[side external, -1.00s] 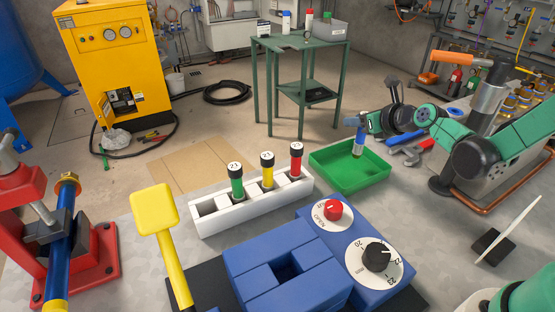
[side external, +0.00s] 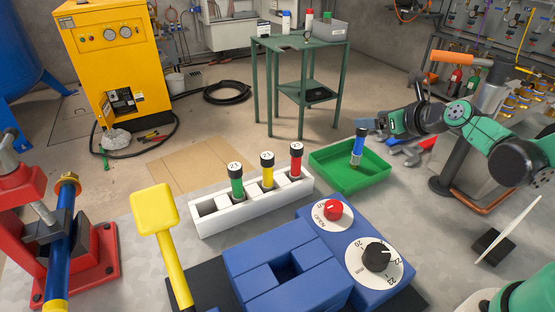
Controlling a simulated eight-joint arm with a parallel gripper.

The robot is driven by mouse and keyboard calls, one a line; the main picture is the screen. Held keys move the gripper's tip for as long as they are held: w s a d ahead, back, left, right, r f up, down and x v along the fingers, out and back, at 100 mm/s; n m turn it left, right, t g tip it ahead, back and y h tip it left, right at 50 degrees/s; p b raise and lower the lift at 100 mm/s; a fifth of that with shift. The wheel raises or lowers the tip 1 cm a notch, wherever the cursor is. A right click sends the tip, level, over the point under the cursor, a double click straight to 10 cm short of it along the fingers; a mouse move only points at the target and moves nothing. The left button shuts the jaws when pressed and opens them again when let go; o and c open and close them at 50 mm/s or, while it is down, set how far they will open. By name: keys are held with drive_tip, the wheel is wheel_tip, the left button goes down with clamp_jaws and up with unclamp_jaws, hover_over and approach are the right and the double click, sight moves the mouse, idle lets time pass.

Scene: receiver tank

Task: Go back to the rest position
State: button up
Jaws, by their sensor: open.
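My gripper (side external: 365,124) is at the right, above the far right rim of the green tray (side external: 347,182). It is open and holds nothing; its fingers are small in the picture. A blue tube with a black cap (side external: 358,147) stands nearly upright in the tray, just below and left of my gripper and apart from it.
A white rack (side external: 215,223) holds green, yellow and red tubes with black caps. A blue block device with dials (side external: 330,250), a yellow paddle (side external: 155,212) and a red vise (side external: 105,255) stand in front. A grey post with an orange handle (side external: 462,60) rises near my arm.

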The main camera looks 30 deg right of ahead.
drive_tip(key=shift+s+r, duration=0.15)
drive_tip(key=shift+s, duration=0.15)
drive_tip(key=s+a+m+g, duration=0.2)
drive_tip(key=s+m, duration=0.3)
drive_tip(key=m, duration=1.3)
drive_tip(key=s+a+r+m+g, duration=0.1)
drive_tip(key=s+a+m+g, duration=0.2)
drive_tip(key=m, duration=1.5)
drive_tip(key=shift+s+a+r, duration=0.3)
drive_tip(key=shift+s+a, duration=0.85)
drive_tip(key=shift+s, duration=0.05)
